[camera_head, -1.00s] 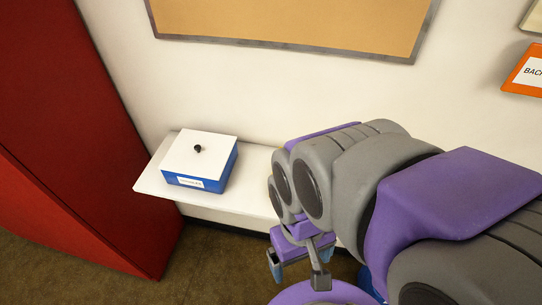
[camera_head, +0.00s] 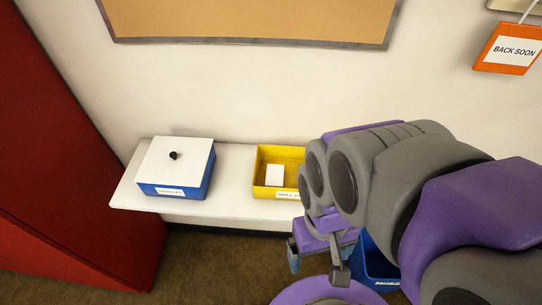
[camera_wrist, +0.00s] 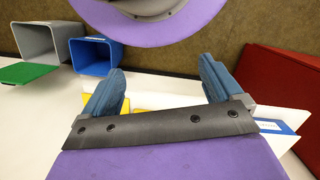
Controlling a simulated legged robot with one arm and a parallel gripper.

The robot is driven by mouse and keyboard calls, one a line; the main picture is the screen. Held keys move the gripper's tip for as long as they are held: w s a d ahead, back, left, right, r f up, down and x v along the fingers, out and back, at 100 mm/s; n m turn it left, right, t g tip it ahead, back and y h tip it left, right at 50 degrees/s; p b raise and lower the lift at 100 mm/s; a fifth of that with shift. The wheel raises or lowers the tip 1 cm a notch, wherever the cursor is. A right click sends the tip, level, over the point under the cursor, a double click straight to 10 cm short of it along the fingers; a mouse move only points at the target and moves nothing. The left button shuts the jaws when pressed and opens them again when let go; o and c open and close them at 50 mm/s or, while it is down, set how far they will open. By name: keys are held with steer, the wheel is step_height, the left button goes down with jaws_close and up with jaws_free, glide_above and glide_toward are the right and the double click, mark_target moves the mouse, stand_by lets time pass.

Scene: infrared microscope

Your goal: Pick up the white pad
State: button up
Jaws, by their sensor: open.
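A small white block (camera_head: 275,175), which looks like the white pad, stands inside an open yellow box (camera_head: 268,155) on the white shelf. My gripper (camera_head: 317,262) is low and in front of the shelf in the head view, to the right of the yellow box and apart from the pad. In the wrist view, my gripper's two blue fingers (camera_wrist: 160,85) are spread wide with nothing held between them. Slivers of yellow and white show behind the gripper there, but the gripper bar hides most of them.
A blue box with a white knobbed lid (camera_head: 175,165) stands left of the yellow box on the shelf (camera_head: 232,180). A red cabinet (camera_head: 75,150) stands at the left. The wrist view also shows a blue bin (camera_wrist: 95,55), a grey bin (camera_wrist: 45,45) and a green panel (camera_wrist: 28,73).

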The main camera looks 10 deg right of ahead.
stand_by(0.5)
steer(key=m+t+p, duration=0.2)
steer(key=m+p, duration=0.1)
steer(key=m, duration=0.1)
glide_above(275, 174)
step_height(275, 174, down, 16)
steer(key=shift+w, duration=0.15)
steer(key=shift+s+a+f+b, duration=0.1)
steer(key=shift+f+b, duration=0.2)
steer(key=shift+f, duration=1.25)
steer(key=shift+s+f+b, duration=0.1)
steer(key=shift+f+b, duration=0.2)
steer(key=shift+f, duration=1.2)
steer(key=shift+c, duration=0.2)
